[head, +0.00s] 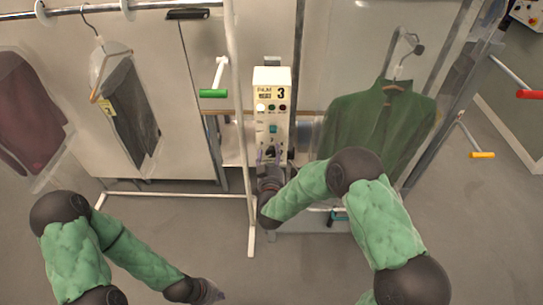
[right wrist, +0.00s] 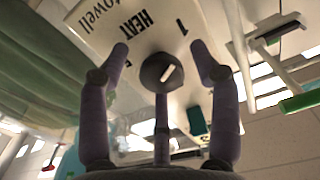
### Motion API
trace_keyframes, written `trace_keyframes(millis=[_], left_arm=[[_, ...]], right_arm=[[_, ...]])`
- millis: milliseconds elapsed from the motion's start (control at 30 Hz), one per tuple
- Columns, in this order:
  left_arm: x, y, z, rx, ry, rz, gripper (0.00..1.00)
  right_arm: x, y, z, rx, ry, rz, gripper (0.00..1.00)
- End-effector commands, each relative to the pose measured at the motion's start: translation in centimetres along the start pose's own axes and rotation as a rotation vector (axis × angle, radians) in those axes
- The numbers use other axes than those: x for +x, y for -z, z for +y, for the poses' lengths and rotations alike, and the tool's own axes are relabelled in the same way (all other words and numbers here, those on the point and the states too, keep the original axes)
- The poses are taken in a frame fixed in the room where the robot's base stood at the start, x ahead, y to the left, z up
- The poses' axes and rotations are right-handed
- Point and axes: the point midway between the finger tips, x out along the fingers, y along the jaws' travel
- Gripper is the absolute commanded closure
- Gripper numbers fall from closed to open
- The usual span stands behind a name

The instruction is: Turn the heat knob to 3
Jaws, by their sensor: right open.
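The heat knob (right wrist: 155,74) is a dark round dial with a white pointer mark, seen in the right wrist view on a pale panel (right wrist: 205,20) printed "HEAT" and "1". The mark slants up and right, roughly toward the "1"; other numerals are hidden or unclear. My right gripper (right wrist: 160,50) is open, with one finger on each side of the knob; contact is not clear. In the head view, my right gripper (head: 267,172) is at the lower front of the white control box (head: 272,95) and hides the knob. My left gripper (head: 207,292) is low, far from the box.
A white rail frame (head: 240,130) stands just left of the box. A green garment (head: 375,125) under clear film hangs close to my right arm. A dark bagged garment (head: 132,115) hangs at left. Green (head: 213,93), red (head: 530,94) and yellow (head: 482,155) tipped pegs stick out.

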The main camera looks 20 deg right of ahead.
Motion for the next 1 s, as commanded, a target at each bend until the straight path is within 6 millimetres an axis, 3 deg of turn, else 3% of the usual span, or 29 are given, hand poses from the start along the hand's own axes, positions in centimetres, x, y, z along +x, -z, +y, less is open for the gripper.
trace_keyframes(millis=[100, 300, 667, 1000], left_arm=[[0.0, 0.0, 0.0, 0.0, 0.0, 0.0, 1.0], [0.0, 0.0, 0.0, 0.0, 0.0, 0.0, 1.0], [0.4, 0.0, -0.1, 0.0, 0.0, 0.0, 1.0], [2.9, 0.1, -1.0, 0.0, 0.0, 0.0, 1.0]], right_arm=[[0.0, 0.0, 0.0, 0.0, 0.0, 0.0, 0.4], [0.0, 0.0, 0.0, 0.0, 0.0, 0.0, 0.92], [-0.1, -0.2, -0.1, 0.027, 0.001, -0.002, 0.92], [-0.1, -0.4, -0.1, 0.227, 0.002, 0.0, 0.92]])
